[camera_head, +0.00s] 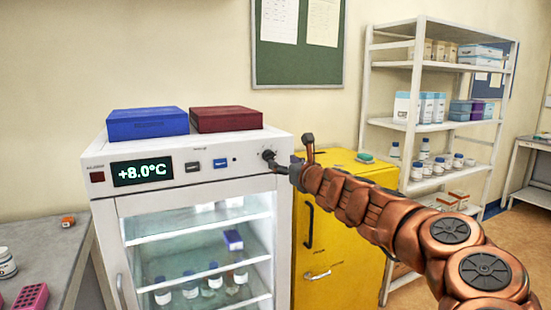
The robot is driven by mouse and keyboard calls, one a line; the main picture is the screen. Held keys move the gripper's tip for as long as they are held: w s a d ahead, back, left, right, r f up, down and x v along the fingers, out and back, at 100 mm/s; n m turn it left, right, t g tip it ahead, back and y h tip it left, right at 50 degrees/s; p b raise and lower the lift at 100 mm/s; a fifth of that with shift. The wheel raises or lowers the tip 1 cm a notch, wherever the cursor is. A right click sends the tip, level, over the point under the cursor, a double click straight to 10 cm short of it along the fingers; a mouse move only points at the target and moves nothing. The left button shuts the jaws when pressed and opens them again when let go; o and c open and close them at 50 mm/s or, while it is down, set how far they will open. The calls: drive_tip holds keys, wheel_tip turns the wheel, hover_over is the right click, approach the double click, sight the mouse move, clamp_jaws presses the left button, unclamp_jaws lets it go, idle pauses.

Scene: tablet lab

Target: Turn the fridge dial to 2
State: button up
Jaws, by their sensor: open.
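The white fridge (280,205) stands at centre left with a glass door. Its display (143,171) reads +8.0°C. The small dark dial (268,155) is on the right end of the fridge's front panel. Its numbers and pointer are too small to read. My copper arm reaches in from the lower right. My gripper (279,168) is open at the dial, its tips close to the dial's lower right side. I cannot tell whether they touch it.
A blue box (148,123) and a dark red box (225,119) lie on the fridge. A yellow cabinet (345,258) stands right beside it, behind my arm. White shelves (412,110) hold boxes and bottles. A grey bench (45,258) is at left.

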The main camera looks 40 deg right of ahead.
sight(273, 157)
drive_tip(key=shift+p+x, duration=0.35)
drive_tip(key=shift+x, duration=2.65)
drive_tip(key=shift+a, duration=0.1)
